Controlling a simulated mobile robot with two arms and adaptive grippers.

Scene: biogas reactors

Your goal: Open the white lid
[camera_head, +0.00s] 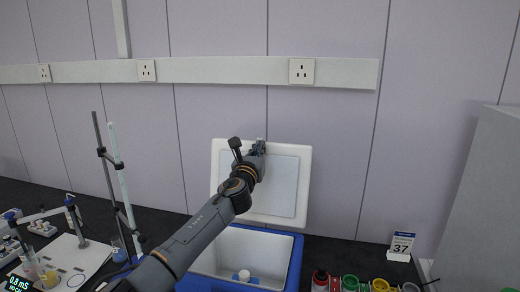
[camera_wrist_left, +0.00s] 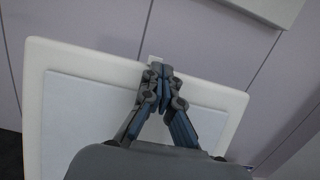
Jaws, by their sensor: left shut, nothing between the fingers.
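The white lid (camera_head: 289,190) stands raised, close to upright, at the back of a blue box (camera_head: 297,262) with a white inside. The box is open at the top, and a small white object (camera_head: 244,275) shows inside it. My left gripper (camera_head: 260,146) is at the lid's upper edge, in front of its inner face. In the left wrist view the lid (camera_wrist_left: 75,115) fills much of the picture, and the gripper's fingertips (camera_wrist_left: 160,70) are together near a small light tab on its edge. The fingers are shut with nothing between them. My right gripper is not in view.
Bottles with red, green and yellow caps (camera_head: 350,283) stand right of the box. A small sign reading 37 (camera_head: 401,246) is farther right. A stand with rods (camera_head: 108,165) and lab instruments are at the left. The wall with sockets (camera_head: 301,71) is behind the lid.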

